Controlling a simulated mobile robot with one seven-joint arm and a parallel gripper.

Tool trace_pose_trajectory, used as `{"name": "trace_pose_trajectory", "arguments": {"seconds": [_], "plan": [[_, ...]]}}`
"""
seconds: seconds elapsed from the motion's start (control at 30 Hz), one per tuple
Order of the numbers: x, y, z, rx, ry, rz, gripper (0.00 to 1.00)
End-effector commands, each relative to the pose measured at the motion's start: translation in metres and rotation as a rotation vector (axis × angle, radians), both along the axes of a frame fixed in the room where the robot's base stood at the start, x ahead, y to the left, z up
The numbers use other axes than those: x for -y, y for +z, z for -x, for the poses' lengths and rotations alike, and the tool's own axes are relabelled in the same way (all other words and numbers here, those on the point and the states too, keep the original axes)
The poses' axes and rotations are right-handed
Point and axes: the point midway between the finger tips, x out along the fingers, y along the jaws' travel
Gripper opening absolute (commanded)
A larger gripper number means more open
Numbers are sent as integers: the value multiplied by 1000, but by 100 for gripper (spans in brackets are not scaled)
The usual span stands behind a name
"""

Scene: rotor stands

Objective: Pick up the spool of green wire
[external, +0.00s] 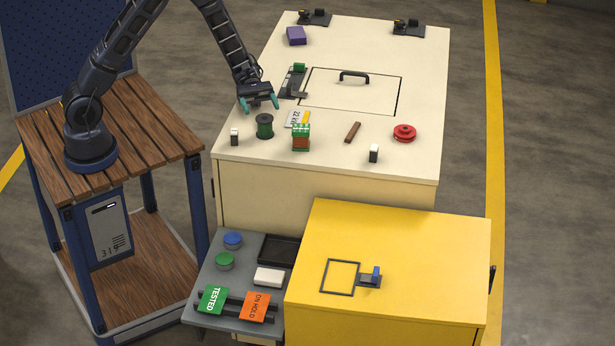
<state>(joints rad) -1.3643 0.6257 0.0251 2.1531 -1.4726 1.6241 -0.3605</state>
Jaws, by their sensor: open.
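The spool of green wire (265,127) stands upright near the front left of the cream bench top (340,166). Its end discs are dark and the green winding shows between them. My gripper (260,108) is open with teal fingertips, just behind the spool in the picture. Nothing is between the fingers that I can see. I cannot tell how high the fingertips are above the bench or whether they touch the spool.
A small black-and-white block (234,137) stands left of the spool. A brown bar (352,132) and red spool (404,133) lie further right. A hatch handle (354,75) rises behind.

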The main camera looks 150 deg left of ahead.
Motion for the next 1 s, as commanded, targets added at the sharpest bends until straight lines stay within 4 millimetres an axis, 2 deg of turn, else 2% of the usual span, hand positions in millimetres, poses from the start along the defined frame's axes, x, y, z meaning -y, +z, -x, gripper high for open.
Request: {"name": "trace_pose_trajectory", "arguments": {"seconds": [0.1,0.37,0.63,0.9,1.0], "plan": [[5,0,-15,1,-3,0,75],[12,-1,-30,0,-2,0,75],[24,-2,-63,1,-3,-2,75],[26,-2,-68,1,-1,-2,75],[26,-2,-68,1,-1,-2,57]]}}
